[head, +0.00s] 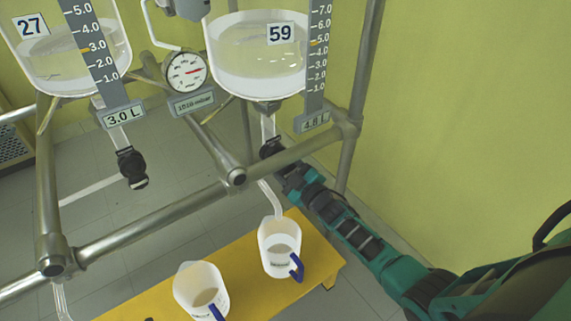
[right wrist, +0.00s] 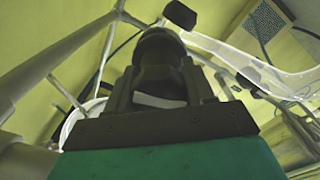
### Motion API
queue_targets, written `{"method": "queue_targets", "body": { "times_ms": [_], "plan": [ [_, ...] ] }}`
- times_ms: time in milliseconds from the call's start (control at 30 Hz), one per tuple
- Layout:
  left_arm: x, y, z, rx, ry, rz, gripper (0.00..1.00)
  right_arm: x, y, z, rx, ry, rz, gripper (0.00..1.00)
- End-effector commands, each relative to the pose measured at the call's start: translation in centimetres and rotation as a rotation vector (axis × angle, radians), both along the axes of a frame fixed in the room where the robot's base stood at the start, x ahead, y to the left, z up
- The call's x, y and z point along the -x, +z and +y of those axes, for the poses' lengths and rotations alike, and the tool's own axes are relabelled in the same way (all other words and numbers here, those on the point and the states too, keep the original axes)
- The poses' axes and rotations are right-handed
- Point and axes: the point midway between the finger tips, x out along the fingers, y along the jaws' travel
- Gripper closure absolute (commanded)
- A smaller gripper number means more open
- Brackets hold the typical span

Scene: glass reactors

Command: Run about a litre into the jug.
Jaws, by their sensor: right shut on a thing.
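The glass reactor 59 (head: 258,60) holds pale liquid; the plate on its scale reads 4.8 L. Its black drain valve knob (head: 270,147) sits below it. My right gripper (head: 283,163) reaches up from the lower right and is shut on this knob; the knob also shows between the fingers (right wrist: 160,95) in the right wrist view. A clear outlet tube (head: 272,198) runs down from the valve to a white jug (head: 280,240) with a blue handle. The tube's end is at the jug's mouth. I cannot tell the jug's liquid level. My left gripper is not in view.
Reactor 27 (head: 70,60), with a plate reading 3.0 L, has its own black valve knob (head: 132,168). A second jug (head: 200,288) stands on the yellow bench (head: 318,262). Steel frame tubes (head: 190,205) cross in front. A round gauge (head: 187,72) hangs between the reactors.

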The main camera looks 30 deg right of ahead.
Motion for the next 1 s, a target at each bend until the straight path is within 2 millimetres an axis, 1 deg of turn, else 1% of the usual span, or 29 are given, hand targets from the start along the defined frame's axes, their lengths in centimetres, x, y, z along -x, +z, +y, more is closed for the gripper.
{"method": "queue_targets", "body": {
  "times_ms": [100,333,867,900,1000],
  "plan": [
    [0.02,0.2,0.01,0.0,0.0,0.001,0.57,0.01,0.04,0.01,-0.061,0.001,0.009,0.78],
    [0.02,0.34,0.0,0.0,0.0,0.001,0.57,0.02,-0.02,0.04,-0.137,0.001,0.02,0.78],
    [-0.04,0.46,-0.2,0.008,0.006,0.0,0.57,0.02,-0.03,0.05,-0.158,0.001,0.023,0.78],
    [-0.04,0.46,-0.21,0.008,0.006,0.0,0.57,0.02,-0.03,0.05,-0.158,0.001,0.023,0.45],
    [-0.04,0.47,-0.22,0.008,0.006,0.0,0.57,0.02,-0.02,0.04,-0.157,0.001,0.023,0.36]
  ]
}}
